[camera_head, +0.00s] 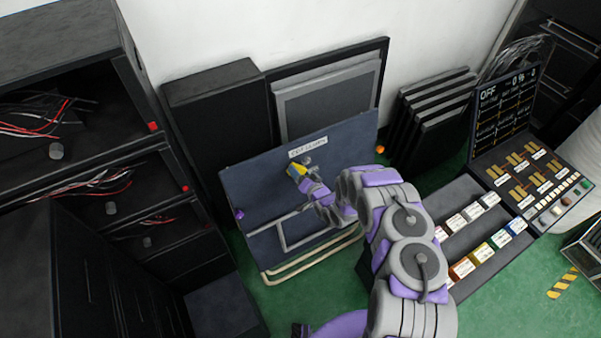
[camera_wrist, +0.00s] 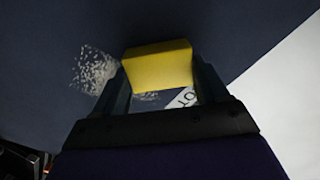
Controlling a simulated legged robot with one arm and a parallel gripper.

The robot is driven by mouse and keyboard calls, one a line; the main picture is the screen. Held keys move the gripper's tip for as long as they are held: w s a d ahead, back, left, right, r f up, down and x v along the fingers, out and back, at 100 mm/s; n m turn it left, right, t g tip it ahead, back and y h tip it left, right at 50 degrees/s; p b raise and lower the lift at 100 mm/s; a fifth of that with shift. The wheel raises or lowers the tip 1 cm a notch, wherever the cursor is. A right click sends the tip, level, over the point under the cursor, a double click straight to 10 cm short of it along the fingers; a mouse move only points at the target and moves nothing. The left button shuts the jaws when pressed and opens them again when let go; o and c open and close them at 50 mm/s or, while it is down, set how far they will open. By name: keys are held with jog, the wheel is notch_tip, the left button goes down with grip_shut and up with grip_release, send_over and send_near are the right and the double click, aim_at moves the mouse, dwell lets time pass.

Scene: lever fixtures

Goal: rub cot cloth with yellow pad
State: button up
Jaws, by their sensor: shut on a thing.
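The cot cloth (camera_head: 255,185) is a dark blue slanted panel in the middle of the head view, with a white label (camera_head: 308,146) near its top. It also fills much of the wrist view (camera_wrist: 60,30). A pale speckled patch (camera_wrist: 93,70) shows on the cloth left of the pad, and a little more shows below the pad. My gripper (camera_head: 301,174) is shut on the yellow pad (camera_wrist: 158,65), one finger at each side. In the head view the pad (camera_head: 296,170) is just below the label, against or very near the cloth; I cannot tell if it touches.
Dark shelves with wires (camera_head: 70,120) stand at the left. Black panels (camera_head: 432,110) lean on the wall behind. A control console (camera_head: 530,170) and a rack of coloured blocks (camera_head: 475,240) stand at the right. Green floor (camera_head: 500,300) is free at the lower right.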

jog(key=shift+p+v, duration=0.45)
jog(key=shift+v, duration=2.3)
jog(key=shift+r, duration=0.1)
jog(key=shift+v, duration=1.5)
